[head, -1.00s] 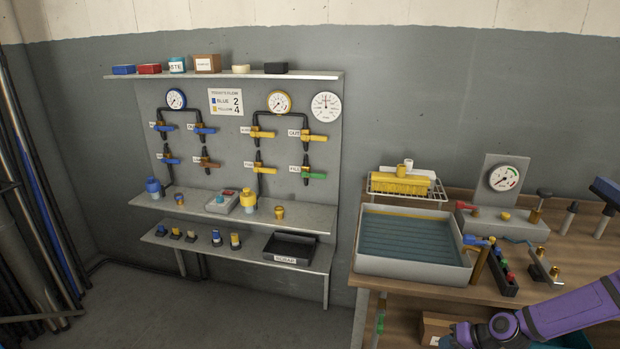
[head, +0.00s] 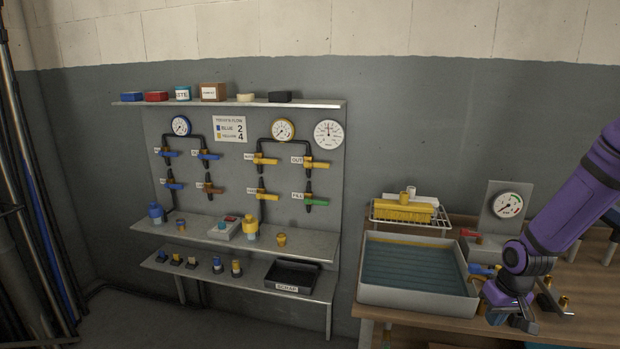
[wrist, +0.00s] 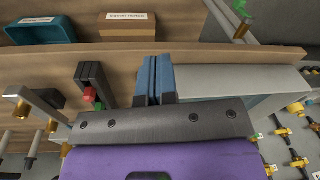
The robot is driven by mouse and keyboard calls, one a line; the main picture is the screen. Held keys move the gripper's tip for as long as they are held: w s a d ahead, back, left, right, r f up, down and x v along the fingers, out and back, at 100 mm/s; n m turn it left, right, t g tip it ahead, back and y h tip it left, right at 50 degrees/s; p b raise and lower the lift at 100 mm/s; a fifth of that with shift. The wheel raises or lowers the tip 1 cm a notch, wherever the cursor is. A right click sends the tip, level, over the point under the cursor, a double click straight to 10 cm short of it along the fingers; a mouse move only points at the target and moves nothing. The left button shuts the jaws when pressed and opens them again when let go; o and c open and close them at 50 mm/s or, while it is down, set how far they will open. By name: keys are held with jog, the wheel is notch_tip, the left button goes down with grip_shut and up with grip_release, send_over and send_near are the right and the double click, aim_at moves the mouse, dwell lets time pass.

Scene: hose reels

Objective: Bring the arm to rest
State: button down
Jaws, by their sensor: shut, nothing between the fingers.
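My gripper (wrist: 155,80) shows in the wrist view with its two blue fingers pressed together and nothing between them. In the head view, my purple arm comes down from the upper right, and my gripper (head: 508,314) is low over the front of the workbench, just right of the grey tray. The fingertips are hard to make out there. My arm hides part of the bench fittings behind it.
The wooden workbench (head: 400,312) carries the grey tray (head: 415,298), a rack with a yellow block (head: 403,212), and a gauge stand (head: 508,205). A valve panel (head: 235,165) with shelves stands left. The wrist view shows a teal bin (wrist: 40,32) and cardboard box (wrist: 128,28).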

jog(key=s+a+r+t+h, duration=0.1)
jog(key=s+a+r, duration=0.15)
jog(key=r, duration=0.55)
jog(key=s+a+r+h, duration=0.1)
jog(key=s+a+r, duration=0.15)
jog(key=r, duration=0.55)
jog(key=s+a+r+t+h, duration=0.1)
jog(key=s+a+r, duration=0.15)
jog(key=r, duration=0.55)
jog(key=s+a+r+t+y, duration=0.1)
jog(key=s+a+r, duration=0.3)
jog(key=s, duration=0.3)
jog(key=s+a+r+t+y, duration=0.1)
jog(key=s+a+r, duration=0.2)
jog(key=s+r, duration=0.4)
jog(key=shift+s+a+r, duration=0.2)
jog(key=shift+s+a, duration=0.15)
jog(key=shift+s, duration=0.05)
